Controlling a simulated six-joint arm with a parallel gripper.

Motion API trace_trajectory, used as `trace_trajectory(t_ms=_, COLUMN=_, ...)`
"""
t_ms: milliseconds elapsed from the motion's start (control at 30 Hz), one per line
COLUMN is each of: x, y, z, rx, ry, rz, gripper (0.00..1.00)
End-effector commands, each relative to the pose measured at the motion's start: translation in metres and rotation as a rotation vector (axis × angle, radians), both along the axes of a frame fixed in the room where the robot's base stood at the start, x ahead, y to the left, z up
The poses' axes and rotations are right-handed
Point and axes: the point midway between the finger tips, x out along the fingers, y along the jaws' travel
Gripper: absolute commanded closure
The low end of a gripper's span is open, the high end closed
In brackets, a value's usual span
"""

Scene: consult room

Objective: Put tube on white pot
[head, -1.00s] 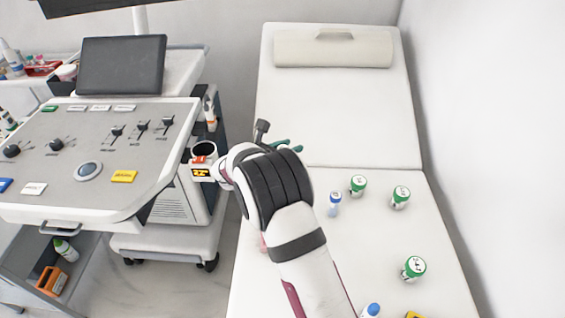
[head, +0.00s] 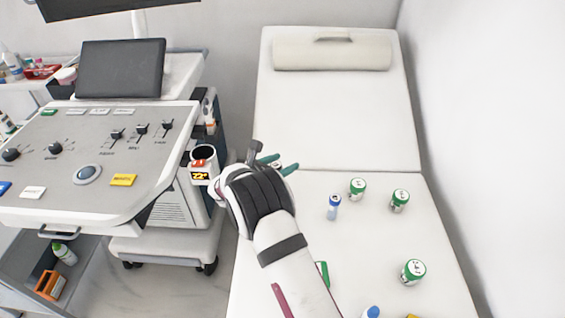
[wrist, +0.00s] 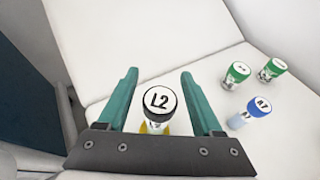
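A small tube with a white, black-rimmed cap marked L2 (wrist: 160,102) stands between the two teal fingers of my gripper (wrist: 158,74) in the wrist view. Gaps show on both sides of the cap, so my gripper is open around it without gripping. Its lower body is mostly hidden by the gripper's dark base; a bit of yellow shows. In the head view, my gripper (head: 277,163) is over the left side of the couch. The white pot (head: 201,166), with a dark round opening and an orange display, is on the console's right side, left of my gripper.
A blue-capped tube (head: 333,207) and green-capped tubes (head: 358,188), (head: 400,200), (head: 413,271) stand on the white couch (head: 335,120). Another blue cap (head: 372,312) is at the bottom edge. The console (head: 100,150) is at left; a wall is at right.

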Motion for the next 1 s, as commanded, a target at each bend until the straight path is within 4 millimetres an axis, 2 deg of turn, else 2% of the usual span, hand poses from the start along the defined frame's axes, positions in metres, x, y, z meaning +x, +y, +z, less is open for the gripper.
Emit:
trace_trajectory(t_ms=167, x=-0.001, y=0.001, z=0.004, rx=0.000, ry=0.000, rz=0.001, gripper=0.33)
trace_trajectory(t_ms=267, x=-0.016, y=0.013, z=0.011, rx=0.000, ry=0.000, rz=0.004, gripper=0.33)
trace_trajectory(t_ms=533, x=-0.073, y=0.050, z=0.040, rx=0.001, ry=0.000, rz=0.004, gripper=0.33)
trace_trajectory(t_ms=667, x=-0.088, y=0.060, z=0.047, rx=0.000, ry=0.000, rz=0.002, gripper=0.33)
trace_trajectory(t_ms=800, x=-0.093, y=0.062, z=0.049, rx=-0.001, ry=0.000, rz=0.000, gripper=0.33)
trace_trajectory(t_ms=867, x=-0.093, y=0.057, z=0.051, rx=0.013, ry=-0.004, rz=-0.017, gripper=0.33)
trace_trajectory(t_ms=900, x=-0.096, y=0.046, z=0.056, rx=0.047, ry=-0.009, rz=-0.063, gripper=0.33)
trace_trajectory(t_ms=967, x=-0.108, y=0.012, z=0.071, rx=0.151, ry=-0.028, rz=-0.203, gripper=0.33)
trace_trajectory(t_ms=1000, x=-0.124, y=-0.021, z=0.084, rx=0.258, ry=-0.054, rz=-0.352, gripper=0.33)
